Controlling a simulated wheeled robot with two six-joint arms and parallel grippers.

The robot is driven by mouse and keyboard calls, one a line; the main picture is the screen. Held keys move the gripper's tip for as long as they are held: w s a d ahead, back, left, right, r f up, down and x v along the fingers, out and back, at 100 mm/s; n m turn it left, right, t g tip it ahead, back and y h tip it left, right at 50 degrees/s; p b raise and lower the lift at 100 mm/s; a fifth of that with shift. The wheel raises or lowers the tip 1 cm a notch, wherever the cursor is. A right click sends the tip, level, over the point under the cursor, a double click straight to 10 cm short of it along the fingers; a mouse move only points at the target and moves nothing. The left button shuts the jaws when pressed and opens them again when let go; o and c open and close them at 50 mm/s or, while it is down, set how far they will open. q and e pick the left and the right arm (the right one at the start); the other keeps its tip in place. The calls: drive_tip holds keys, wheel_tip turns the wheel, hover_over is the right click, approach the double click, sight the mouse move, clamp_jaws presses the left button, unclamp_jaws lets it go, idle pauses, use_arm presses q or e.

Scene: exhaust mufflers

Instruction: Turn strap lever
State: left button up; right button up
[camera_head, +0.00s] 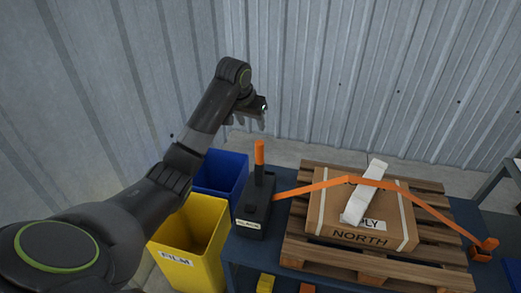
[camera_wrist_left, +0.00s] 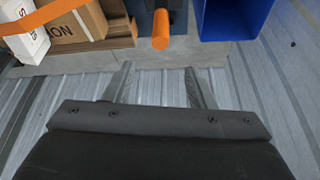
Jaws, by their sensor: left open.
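The strap lever (camera_head: 259,152) has an orange handle and stands upright on a black ratchet block (camera_head: 254,212) at the left of the table. An orange strap (camera_head: 415,200) runs from the block over a cardboard box to an orange anchor (camera_head: 484,249) at the right. My left gripper (camera_head: 250,122) is above and behind the lever, apart from it, open and empty. In the left wrist view the orange handle (camera_wrist_left: 161,30) shows beyond the open fingers (camera_wrist_left: 158,82), near the top middle. My right gripper is not in view.
The cardboard box (camera_head: 325,222) marked NORTH sits on a wooden pallet (camera_head: 300,251) with a white piece (camera_head: 360,203) on it. A blue bin (camera_head: 222,171) and a yellow bin (camera_head: 190,238) stand left of the blue table (camera_head: 243,250). A corrugated wall (camera_head: 340,80) is behind.

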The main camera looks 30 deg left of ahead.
sight(260, 149)
use_arm(q)
drive_tip(key=p+x, duration=0.1)
drive_tip(key=x, duration=1.6)
drive_tip(key=shift+w+f, duration=0.1)
drive_tip(key=shift+f, duration=0.1)
clamp_jaws()
